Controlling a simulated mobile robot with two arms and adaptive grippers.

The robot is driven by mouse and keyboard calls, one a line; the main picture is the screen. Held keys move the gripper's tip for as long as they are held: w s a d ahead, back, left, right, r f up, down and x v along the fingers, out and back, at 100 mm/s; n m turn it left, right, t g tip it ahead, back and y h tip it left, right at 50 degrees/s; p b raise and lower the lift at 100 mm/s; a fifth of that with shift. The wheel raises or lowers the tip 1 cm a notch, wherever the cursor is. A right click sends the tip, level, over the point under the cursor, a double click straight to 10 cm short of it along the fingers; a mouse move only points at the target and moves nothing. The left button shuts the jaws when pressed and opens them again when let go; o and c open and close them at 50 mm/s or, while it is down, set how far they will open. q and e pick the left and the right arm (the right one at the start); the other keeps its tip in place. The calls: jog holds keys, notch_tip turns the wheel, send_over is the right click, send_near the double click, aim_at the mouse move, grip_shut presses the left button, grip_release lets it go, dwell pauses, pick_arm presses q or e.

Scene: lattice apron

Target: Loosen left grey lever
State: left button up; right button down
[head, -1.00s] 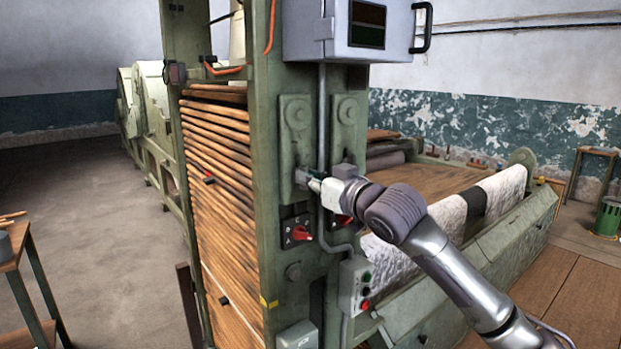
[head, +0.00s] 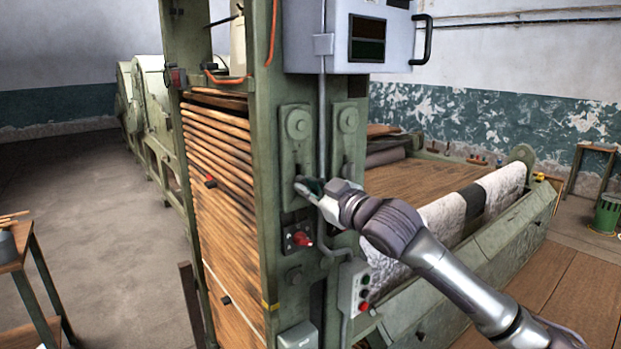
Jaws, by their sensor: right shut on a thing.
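The left plate (head: 296,124) with its round boss is on the green machine post, and the left grey lever is at its lower end, mostly hidden by my fingers. My right gripper (head: 306,188) comes in from the right, is shut on the left grey lever there, and its wrist tilts up towards the left. The right plate (head: 348,121) carries a similar lever (head: 347,169), just above my wrist and apart from it. My left gripper is not in view.
A red rotary switch (head: 301,238) sits below the gripper. A push-button box (head: 355,287) and conduit are lower right. A grey cabinet (head: 350,36) overhangs above. Wooden slats (head: 222,190) fill the left side; the floor beyond is clear.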

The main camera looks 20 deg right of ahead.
jog(key=shift+a+f+n+p, duration=0.1)
jog(key=shift+n+p, duration=2.15)
jog(key=shift+n, duration=1.25)
jog(key=c, duration=1.2)
grip_release()
jog(key=v, duration=1.2)
